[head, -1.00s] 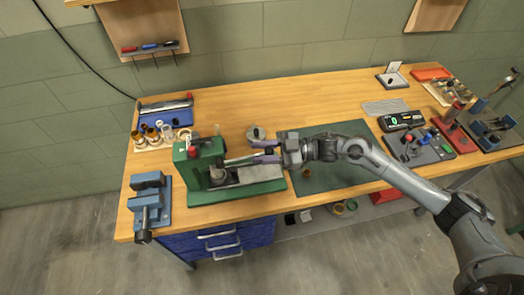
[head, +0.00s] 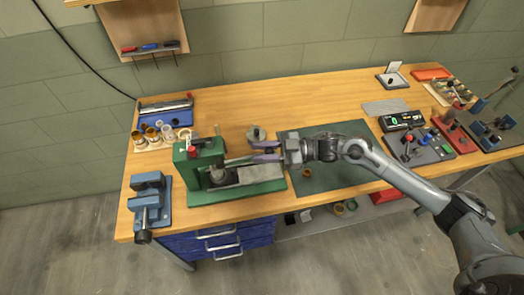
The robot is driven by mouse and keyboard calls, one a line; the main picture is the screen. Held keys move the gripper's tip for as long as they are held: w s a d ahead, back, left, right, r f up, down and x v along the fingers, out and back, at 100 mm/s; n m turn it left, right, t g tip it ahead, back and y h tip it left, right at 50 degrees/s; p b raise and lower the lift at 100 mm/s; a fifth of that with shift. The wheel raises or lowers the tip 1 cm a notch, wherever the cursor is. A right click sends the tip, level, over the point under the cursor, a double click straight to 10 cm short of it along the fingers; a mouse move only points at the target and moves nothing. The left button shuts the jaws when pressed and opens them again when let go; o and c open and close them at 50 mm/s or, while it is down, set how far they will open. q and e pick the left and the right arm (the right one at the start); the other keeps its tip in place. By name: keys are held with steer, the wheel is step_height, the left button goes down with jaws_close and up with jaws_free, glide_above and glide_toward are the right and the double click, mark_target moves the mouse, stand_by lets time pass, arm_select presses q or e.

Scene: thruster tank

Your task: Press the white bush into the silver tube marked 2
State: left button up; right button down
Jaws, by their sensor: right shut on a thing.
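The green press (head: 199,161) stands at the front left of the bench, with a grey lever (head: 236,160) reaching right from it. My right gripper (head: 262,152) is at the lever's outer end, its purple fingers shut, apparently on the lever. A silver tube-like piece (head: 217,176) stands upright under the press. Its mark is too small to read, and I cannot make out a white bush at its top. Several small tubes or rings (head: 151,134) stand in a rack at the back left. My left gripper is not in view.
A blue vise (head: 150,200) stands left of the press. A grey round piece (head: 256,134) is just behind my right gripper. A dark green mat (head: 335,178) with an orange ring (head: 306,173) lies under my right arm. Switch boxes (head: 417,147) stand at the right.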

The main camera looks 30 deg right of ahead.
steer(key=shift+f, duration=0.15)
stand_by(0.4)
steer(key=shift+f, duration=0.1)
steer(key=c, duration=0.9)
jaws_free()
steer(key=shift+o, duration=0.2)
steer(key=v, duration=1)
steer(key=shift+s+d+f, duration=0.2)
steer(key=shift+d+f, duration=0.05)
steer(key=shift+d, duration=0.1)
